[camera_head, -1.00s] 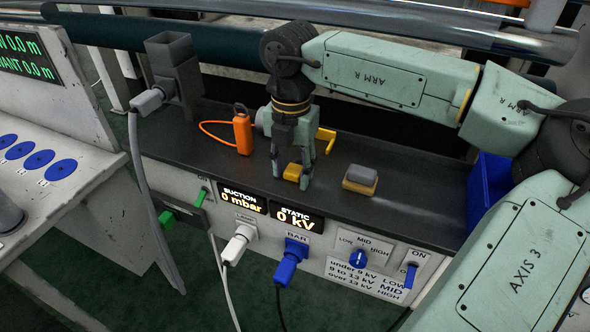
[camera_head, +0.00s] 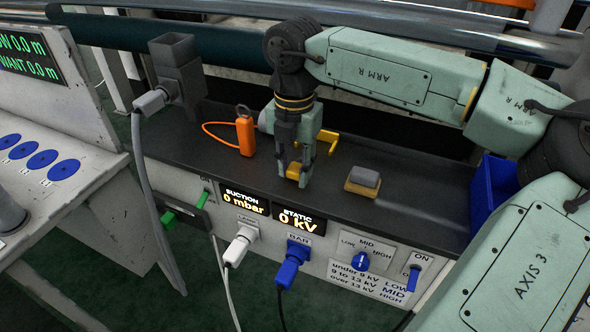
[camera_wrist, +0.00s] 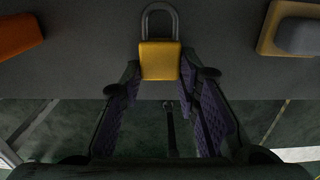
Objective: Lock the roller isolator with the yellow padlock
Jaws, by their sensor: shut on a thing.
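The yellow padlock (camera_head: 293,171) is at the front part of the dark bench top. In the wrist view the padlock (camera_wrist: 160,61) has a yellow body and a grey shackle pointing away from my gripper. My gripper (camera_head: 297,176) points down and is shut on the padlock body; its two fingers (camera_wrist: 160,78) flank it in the wrist view. I cannot tell whether the padlock touches the bench. No label naming the roller isolator is readable.
An orange item with a loop (camera_head: 245,134) stands left of my gripper. A yellow bracket-like part (camera_head: 327,142) is behind it. A grey-topped block on a tan base (camera_head: 364,181) lies to the right, and a blue bin (camera_head: 492,198) beyond. Blue (camera_head: 293,262) and white (camera_head: 240,243) plugs jut from the panel.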

